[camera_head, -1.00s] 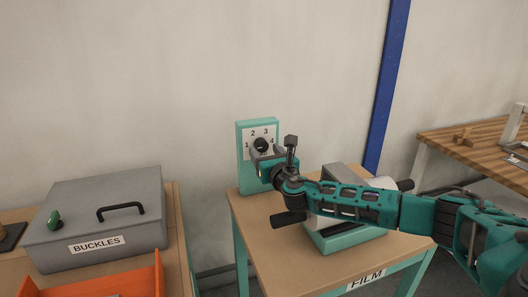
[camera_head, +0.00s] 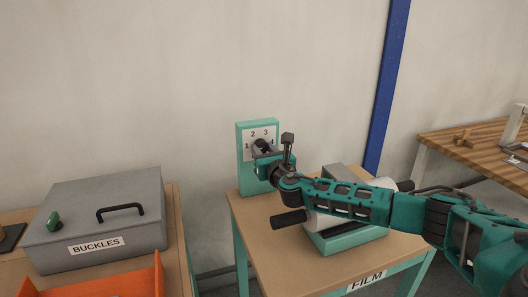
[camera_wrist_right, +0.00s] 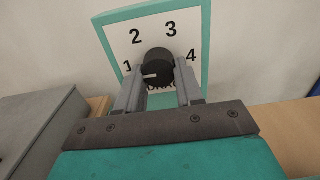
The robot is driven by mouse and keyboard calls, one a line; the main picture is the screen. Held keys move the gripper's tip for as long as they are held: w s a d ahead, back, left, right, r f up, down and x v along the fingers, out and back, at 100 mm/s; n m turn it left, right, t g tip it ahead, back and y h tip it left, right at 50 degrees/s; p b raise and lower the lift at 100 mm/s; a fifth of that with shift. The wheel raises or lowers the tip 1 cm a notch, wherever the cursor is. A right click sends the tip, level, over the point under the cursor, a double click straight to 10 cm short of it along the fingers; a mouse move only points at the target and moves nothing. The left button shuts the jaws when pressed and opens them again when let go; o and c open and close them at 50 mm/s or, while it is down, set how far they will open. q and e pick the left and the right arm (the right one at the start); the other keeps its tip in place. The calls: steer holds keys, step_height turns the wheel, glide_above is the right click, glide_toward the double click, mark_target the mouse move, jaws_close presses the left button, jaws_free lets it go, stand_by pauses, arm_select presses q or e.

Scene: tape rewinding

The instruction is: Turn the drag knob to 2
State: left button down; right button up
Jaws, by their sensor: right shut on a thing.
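The drag knob (camera_wrist_right: 157,64) is a round black knob with a white mark, on a white dial plate with the numbers 1 to 4. The mark points left, roughly toward 1. The plate sits on a teal upright box (camera_head: 246,176) against the wall. My right gripper (camera_wrist_right: 159,77) is shut on the knob, with one finger on each side of it. In the head view the right gripper (camera_head: 262,151) reaches the dial from the right and partly hides the knob and the lower numbers. My left gripper is not in view.
A film device with a white roll and a dark handle (camera_head: 289,219) stands on the FILM table (camera_head: 262,262), under my right arm. A grey BUCKLES box (camera_head: 75,217) and an orange tray (camera_head: 120,279) are at left. A blue post (camera_head: 386,85) stands behind.

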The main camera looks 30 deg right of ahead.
steer(key=shift+c, duration=1.1)
steer(key=m+b, duration=0.1)
steer(key=m, duration=0.8)
steer(key=shift+a, duration=0.2)
steer(key=shift+r+m, duration=0.1)
steer(key=shift+m, duration=1.4)
steer(key=o, duration=1)
